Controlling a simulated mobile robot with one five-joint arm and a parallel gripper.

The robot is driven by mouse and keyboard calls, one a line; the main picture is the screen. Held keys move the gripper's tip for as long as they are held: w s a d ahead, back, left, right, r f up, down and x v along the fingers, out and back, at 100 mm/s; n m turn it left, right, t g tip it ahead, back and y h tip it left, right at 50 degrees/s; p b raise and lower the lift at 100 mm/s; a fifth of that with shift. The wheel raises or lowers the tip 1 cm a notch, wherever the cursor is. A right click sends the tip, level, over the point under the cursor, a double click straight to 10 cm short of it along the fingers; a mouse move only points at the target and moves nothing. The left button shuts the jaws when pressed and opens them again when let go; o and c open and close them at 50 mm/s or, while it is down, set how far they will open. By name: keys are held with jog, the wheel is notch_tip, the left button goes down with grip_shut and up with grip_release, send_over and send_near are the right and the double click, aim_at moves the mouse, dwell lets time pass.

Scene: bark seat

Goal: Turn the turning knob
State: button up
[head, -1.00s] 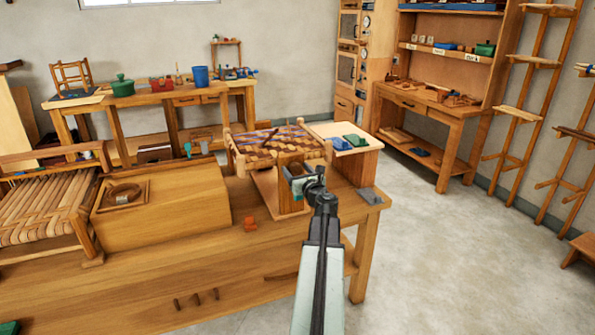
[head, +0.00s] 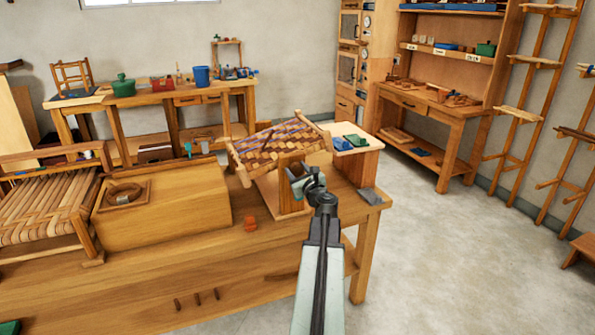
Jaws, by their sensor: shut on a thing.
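My gripper (head: 299,182) is at the front of a wooden stand (head: 288,203) on the workbench. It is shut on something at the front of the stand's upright. The turning knob cannot be made out; my gripper and wrist cover that spot. Above the stand, a wood-framed woven seat panel (head: 275,143) in brown and blue strips is tilted. Its left side is low and its right side is high.
On the workbench (head: 200,260), a wooden box (head: 160,205) and a small orange piece (head: 250,223) stand left of the stand. Right of it are a side shelf with blue (head: 342,144) and green (head: 356,140) items and a grey piece (head: 370,196). Open floor lies right.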

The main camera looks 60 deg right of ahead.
jog(key=n, duration=0.4)
jog(key=shift+n, duration=0.3)
jog(key=shift+c, duration=0.2)
jog(key=n, duration=0.3)
jog(key=shift+f+n, duration=0.1)
jog(key=shift+n, duration=0.3)
jog(key=shift+o, duration=0.2)
jog(key=n, duration=0.8)
jog(key=shift+a, duration=0.1)
jog(key=n, duration=0.4)
jog(key=shift+f+n, duration=0.1)
jog(key=shift+n, duration=0.2)
jog(key=shift+c, duration=0.2)
jog(key=n, duration=0.3)
jog(key=shift+n, duration=0.4)
jog(key=shift+o, duration=0.2)
jog(key=n, duration=0.4)
jog(key=shift+s+n, duration=0.1)
jog(key=shift+n, duration=2)
